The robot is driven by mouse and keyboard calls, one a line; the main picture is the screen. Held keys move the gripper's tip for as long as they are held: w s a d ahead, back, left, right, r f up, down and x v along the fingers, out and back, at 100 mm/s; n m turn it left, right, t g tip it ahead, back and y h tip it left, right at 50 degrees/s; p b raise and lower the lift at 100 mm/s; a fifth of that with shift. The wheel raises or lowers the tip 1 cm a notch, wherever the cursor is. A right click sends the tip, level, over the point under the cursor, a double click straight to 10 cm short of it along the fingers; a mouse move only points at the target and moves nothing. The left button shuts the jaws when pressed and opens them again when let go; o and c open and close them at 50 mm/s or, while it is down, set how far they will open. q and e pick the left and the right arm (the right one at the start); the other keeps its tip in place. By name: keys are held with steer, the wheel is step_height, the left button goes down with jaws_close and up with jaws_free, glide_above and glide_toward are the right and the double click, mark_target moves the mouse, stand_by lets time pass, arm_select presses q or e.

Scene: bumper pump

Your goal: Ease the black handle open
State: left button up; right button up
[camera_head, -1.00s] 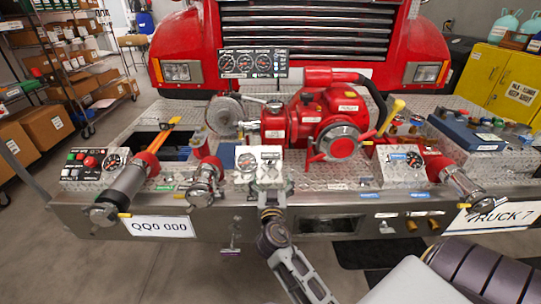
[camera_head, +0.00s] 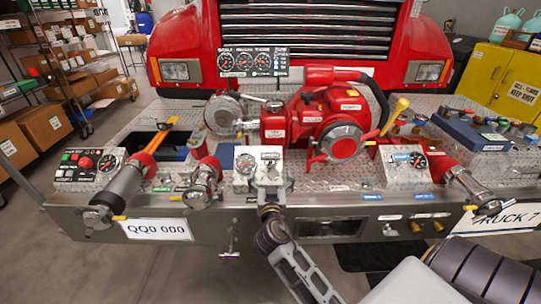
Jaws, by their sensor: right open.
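My right gripper (camera_head: 268,178) is in the middle of the picture, in front of the pump panel, with its wrist below and its arm coming up from the lower right. Its jaws are open and point away from me toward a small white gauge box (camera_head: 244,168). I cannot tell whether they touch it. I cannot make out a black handle for certain; the gripper covers part of the panel there. Behind it stands the red pump (camera_head: 320,122), with a curved black hose (camera_head: 379,98) at its upper right. My left gripper is not in view.
A silver capped outlet (camera_head: 203,185) is left of the gripper, and a long capped pipe (camera_head: 122,190) is farther left. A small T-shaped pull (camera_head: 232,240) hangs below the bumper edge. A yellow lever (camera_head: 397,112) rises right of the pump. The floor at lower left is clear.

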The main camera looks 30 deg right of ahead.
mark_target(271, 155)
steer(key=p+x, duration=0.1)
steer(key=x, duration=0.9)
steer(key=shift+d+r+p, duration=0.1)
steer(key=shift+r+p, duration=0.05)
steer(key=shift+p, duration=0.15)
steer(key=shift+x, duration=1.3)
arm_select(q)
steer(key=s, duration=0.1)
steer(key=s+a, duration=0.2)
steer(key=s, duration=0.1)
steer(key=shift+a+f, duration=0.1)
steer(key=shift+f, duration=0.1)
arm_select(e)
steer(key=shift+w+d, duration=0.1)
steer(key=shift+w, duration=0.1)
